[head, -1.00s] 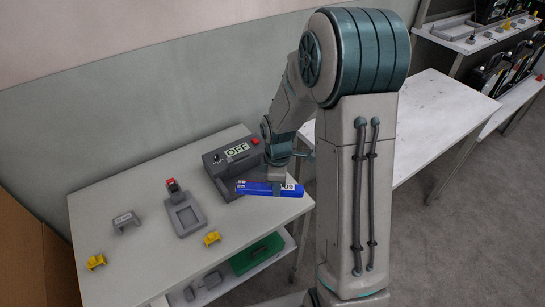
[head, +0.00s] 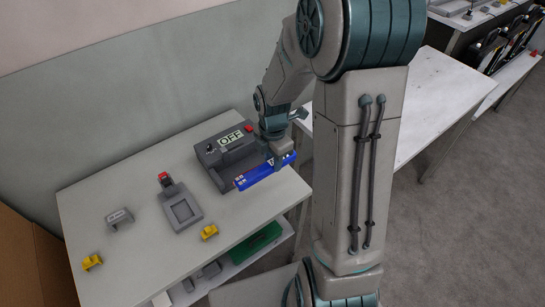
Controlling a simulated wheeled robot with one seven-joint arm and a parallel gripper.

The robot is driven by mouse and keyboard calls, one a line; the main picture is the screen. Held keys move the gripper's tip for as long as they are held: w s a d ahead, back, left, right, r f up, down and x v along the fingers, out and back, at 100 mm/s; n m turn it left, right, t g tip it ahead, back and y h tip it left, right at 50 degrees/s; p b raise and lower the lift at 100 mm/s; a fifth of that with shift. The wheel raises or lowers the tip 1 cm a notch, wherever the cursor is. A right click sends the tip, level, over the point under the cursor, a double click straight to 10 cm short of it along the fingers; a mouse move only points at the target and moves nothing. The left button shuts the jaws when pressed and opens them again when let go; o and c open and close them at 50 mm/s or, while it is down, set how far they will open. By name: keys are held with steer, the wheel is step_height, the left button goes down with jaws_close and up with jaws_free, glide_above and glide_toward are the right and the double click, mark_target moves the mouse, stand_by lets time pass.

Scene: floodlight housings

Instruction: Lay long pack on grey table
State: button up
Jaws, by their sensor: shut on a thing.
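The long pack (head: 257,175) is a slim blue bar with small white and red marks. My gripper (head: 281,158) is shut on it near its right end. The pack slants, its right end higher in the picture, in front of the grey device at the back right of the left table. I cannot tell whether it touches the device or hangs above it. The left table (head: 85,205) has a pale grey top. Another pale table (head: 440,95) stands to the right, partly hidden behind my arm. Its visible top is bare.
The grey device (head: 215,165) has an "OFF" display and a red button. A grey cradle (head: 182,208), a small grey bracket (head: 120,218) and yellow clips (head: 92,262) stand on the left table. A green box (head: 255,243) is on its lower shelf. Dark racks (head: 490,45) stand far right.

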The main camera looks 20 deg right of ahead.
steer(key=shift+f+b, duration=3.65)
steer(key=shift+f, duration=1.35)
steer(key=shift+f+b, duration=1)
steer(key=shift+f, duration=0.5)
steer(key=o, duration=1.2)
steer(key=shift+d, duration=0.1)
step_height(320, 180, up, 14)
steer(key=shift+f+p, duration=0.1)
steer(key=shift+p, duration=0.45)
steer(key=s+r+m+t, duration=0.1)
steer(key=s+r+m, duration=0.1)
steer(key=s+m, duration=0.3)
steer(key=s+a+r+m+t, duration=0.1)
steer(key=s+m, duration=0.3)
steer(key=m, duration=0.5)
steer(key=s+a+r+m+t, duration=0.1)
steer(key=s+r+m, duration=0.3)
steer(key=m, duration=0.3)
steer(key=shift+s+a+m, duration=0.1)
steer(key=shift+s+m, duration=0.3)
steer(key=shift+s, duration=0.4)
